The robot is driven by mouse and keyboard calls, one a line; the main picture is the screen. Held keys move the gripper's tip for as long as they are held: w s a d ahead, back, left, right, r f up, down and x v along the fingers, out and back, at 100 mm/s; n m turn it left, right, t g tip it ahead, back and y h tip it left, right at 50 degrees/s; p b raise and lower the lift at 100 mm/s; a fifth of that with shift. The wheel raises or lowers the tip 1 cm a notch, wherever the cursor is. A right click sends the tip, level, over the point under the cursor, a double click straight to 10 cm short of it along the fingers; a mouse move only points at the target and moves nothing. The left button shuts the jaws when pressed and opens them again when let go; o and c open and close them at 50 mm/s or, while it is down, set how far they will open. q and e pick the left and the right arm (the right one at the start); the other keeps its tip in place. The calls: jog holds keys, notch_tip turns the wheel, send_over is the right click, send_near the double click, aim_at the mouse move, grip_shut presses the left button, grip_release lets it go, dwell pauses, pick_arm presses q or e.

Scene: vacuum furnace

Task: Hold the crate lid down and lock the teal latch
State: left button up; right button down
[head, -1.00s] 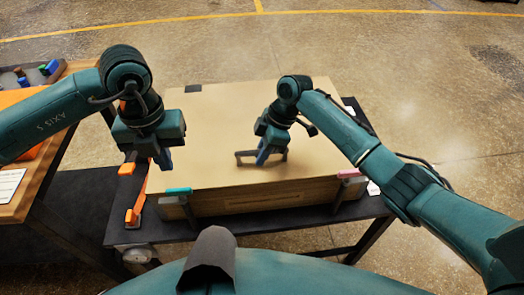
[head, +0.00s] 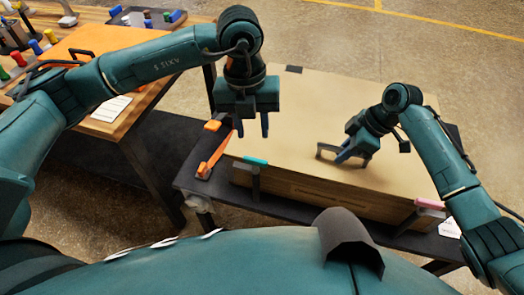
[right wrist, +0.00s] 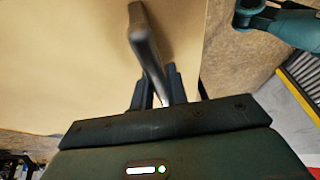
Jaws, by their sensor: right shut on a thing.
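The crate lid (head: 320,100) is a flat tan panel lying on the wooden crate (head: 320,192). My right gripper (head: 347,155) is shut on the grey lid handle (head: 327,149); the right wrist view shows the handle (right wrist: 148,42) running between its fingers. The teal latch (head: 255,160) is at the left of the crate's front edge, with a dark bracket below it. My left gripper (head: 252,130) is open and empty, pointing down over the lid's left edge, behind the teal latch in the picture and apart from it.
A pink latch (head: 430,204) is at the right of the crate's front. An orange clamp-like part (head: 212,155) stands just left of the crate on the dark table (head: 205,180). A wooden bench (head: 120,125) with an orange panel and coloured pieces is at the left.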

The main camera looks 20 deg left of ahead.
aim_at(255, 161)
pick_arm(q)
jog(key=a+n+h, duration=0.4)
jog(key=a+n, duration=0.1)
jog(key=n, duration=1)
jog(key=x, duration=1.1)
jog(key=shift+w+d, duration=0.1)
jog(key=shift+w, duration=0.1)
jog(key=shift+c, duration=0.4)
grip_shut()
jog(key=shift+s, duration=0.1)
